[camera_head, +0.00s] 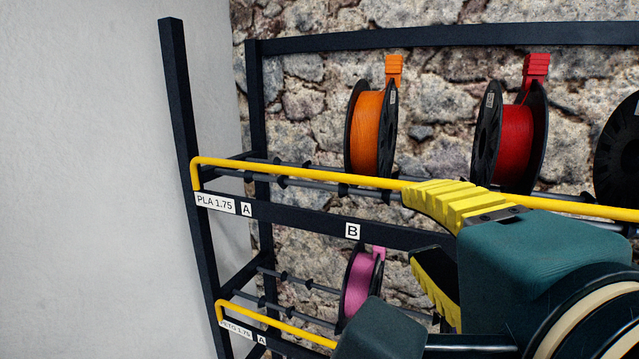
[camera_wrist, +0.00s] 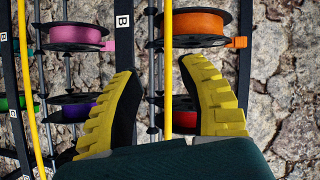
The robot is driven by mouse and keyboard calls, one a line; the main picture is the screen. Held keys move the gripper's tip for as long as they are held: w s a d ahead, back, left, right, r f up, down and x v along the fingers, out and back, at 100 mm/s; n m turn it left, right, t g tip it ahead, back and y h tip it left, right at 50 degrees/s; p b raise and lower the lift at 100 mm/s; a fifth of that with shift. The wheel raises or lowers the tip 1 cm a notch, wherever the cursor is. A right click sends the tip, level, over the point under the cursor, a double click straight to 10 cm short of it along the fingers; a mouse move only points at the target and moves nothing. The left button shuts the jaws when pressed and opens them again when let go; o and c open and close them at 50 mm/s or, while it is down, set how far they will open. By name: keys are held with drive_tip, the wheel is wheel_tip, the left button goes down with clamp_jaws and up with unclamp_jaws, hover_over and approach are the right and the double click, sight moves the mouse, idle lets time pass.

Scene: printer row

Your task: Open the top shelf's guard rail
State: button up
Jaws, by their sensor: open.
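The top shelf's guard rail (camera_head: 300,172) is a yellow bar running along the front of the upper shelf, with its left end bent down by the label "PLA 1.75". In the wrist view the rail (camera_wrist: 168,60) runs up and down the picture, between my fingers. My gripper (camera_head: 425,225) is open, with yellow ribbed fingers. In the head view its upper finger overlaps the rail right of label B and the lower finger is below. In the wrist view my gripper (camera_wrist: 158,75) has one finger on each side of the rail, with gaps; I see no grip on it.
An orange spool (camera_head: 368,130) and a red spool (camera_head: 515,140) hang behind the rail on the top shelf. A pink spool (camera_head: 358,285) is on the shelf below, with its own yellow rail (camera_head: 275,322). A dark upright post (camera_head: 185,120) stands left; the white wall beyond is bare.

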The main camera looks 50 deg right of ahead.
drive_tip(key=s+r+m+g, duration=0.1)
drive_tip(key=s+r+m, duration=0.1)
drive_tip(key=s+m, duration=0.3)
drive_tip(key=shift+n+h, duration=0.4)
drive_tip(key=shift+n, duration=0.1)
drive_tip(key=p+x, duration=0.1)
drive_tip(key=x, duration=0.4)
drive_tip(key=p+x, duration=0.2)
drive_tip(key=x, duration=0.3)
drive_tip(key=s+d+p+x, duration=0.1)
drive_tip(key=p+x, duration=0.1)
drive_tip(key=x, duration=0.3)
drive_tip(key=shift+d, duration=0.1)
drive_tip(key=shift+w+d+f, duration=0.2)
clamp_jaws()
